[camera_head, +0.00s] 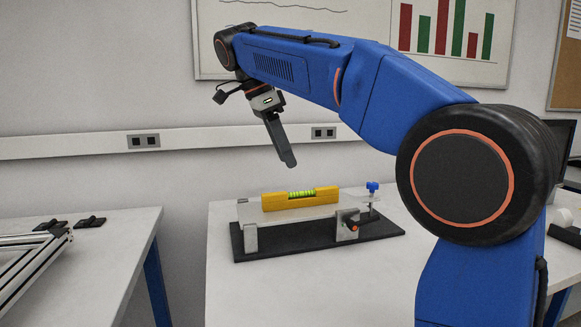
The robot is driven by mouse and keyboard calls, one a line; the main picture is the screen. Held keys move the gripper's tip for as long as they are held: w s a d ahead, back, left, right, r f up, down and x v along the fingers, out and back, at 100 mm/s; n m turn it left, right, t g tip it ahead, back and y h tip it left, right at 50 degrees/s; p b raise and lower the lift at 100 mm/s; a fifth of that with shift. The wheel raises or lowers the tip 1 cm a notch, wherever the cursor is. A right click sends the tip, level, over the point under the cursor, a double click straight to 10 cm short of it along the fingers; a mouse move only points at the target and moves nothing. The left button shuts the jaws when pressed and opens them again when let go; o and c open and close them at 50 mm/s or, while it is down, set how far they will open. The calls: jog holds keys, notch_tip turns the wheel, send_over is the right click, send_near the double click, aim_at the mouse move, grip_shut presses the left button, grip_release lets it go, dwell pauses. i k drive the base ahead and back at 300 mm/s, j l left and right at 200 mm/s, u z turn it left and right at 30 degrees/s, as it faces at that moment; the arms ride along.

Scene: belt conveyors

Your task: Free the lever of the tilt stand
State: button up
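The tilt stand (385,229) has a black base and stands on the white table in the middle. A pale tilt plate (246,212) is on top of it and carries a yellow spirit level (272,203) with a green vial. A dark lever (350,219) with an orange end is on the grey bracket at the stand's front right. A blue knob (372,187) on a screw stands at the plate's right end. My gripper (289,161) hangs in the air above the level, pointing down and touching nothing. It is seen from the side, so its opening is hidden.
The white table (290,292) has free room in front of the stand. A second table (115,255) at left holds aluminium profiles (30,262) and small black parts (90,222). A wall rail with sockets (143,141) runs behind. My arm covers the right side.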

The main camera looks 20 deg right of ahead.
aim_at(352, 225)
jog(key=k, duration=1)
